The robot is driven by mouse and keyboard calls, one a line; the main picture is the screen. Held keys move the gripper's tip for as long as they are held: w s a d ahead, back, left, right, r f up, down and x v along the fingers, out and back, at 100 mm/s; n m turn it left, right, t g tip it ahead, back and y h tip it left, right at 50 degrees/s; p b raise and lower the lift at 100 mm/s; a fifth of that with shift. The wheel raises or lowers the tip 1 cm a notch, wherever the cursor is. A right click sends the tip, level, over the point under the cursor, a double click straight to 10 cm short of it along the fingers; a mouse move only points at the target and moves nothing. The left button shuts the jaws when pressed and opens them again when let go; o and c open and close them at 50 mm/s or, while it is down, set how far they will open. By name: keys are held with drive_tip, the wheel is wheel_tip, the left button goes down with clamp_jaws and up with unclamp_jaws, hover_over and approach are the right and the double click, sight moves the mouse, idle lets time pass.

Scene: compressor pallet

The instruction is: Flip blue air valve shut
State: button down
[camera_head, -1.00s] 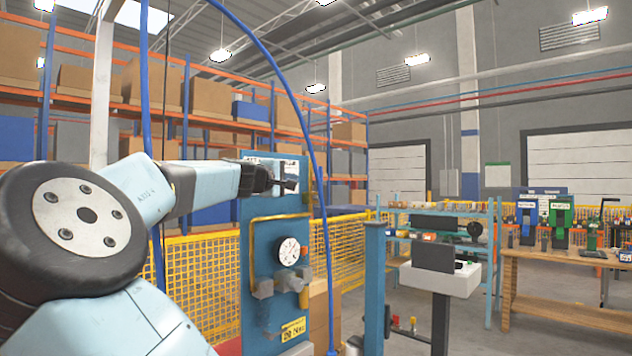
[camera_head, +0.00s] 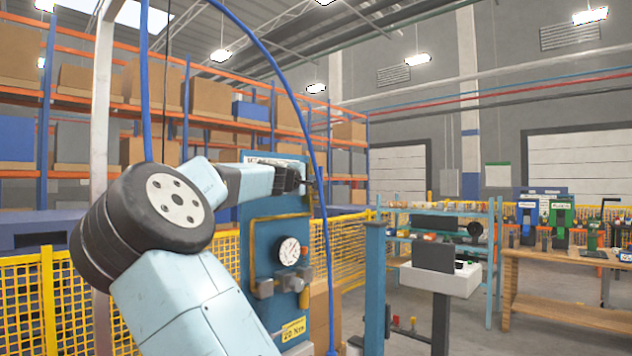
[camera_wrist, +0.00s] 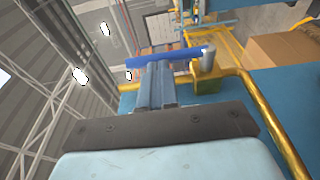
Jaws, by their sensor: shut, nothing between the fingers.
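The blue air valve handle (camera_wrist: 165,57) shows in the wrist view as a long bar lying across the picture, just past my fingertips. Its right end meets a grey pivot on a brass valve body (camera_wrist: 207,84), joined to a yellow pipe (camera_wrist: 236,75). My gripper (camera_wrist: 157,70) is shut and empty, with its fingers together. The tips are at or very near the bar; I cannot tell whether they touch. In the head view my gripper (camera_head: 305,178) is at the upper right of the blue panel (camera_head: 232,285), and the handle is not clear there.
The panel carries a gauge (camera_head: 289,251), a bent yellow pipe (camera_head: 253,235) and a yellow label (camera_head: 293,329). A blue hose (camera_head: 312,130) hangs close to the gripper. A yellow mesh fence (camera_head: 25,300) stands behind. A cardboard box (camera_wrist: 285,50) shows at right in the wrist view.

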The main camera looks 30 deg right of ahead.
drive_tip(key=shift+w+d, duration=0.3)
drive_tip(key=shift+d, duration=0.3)
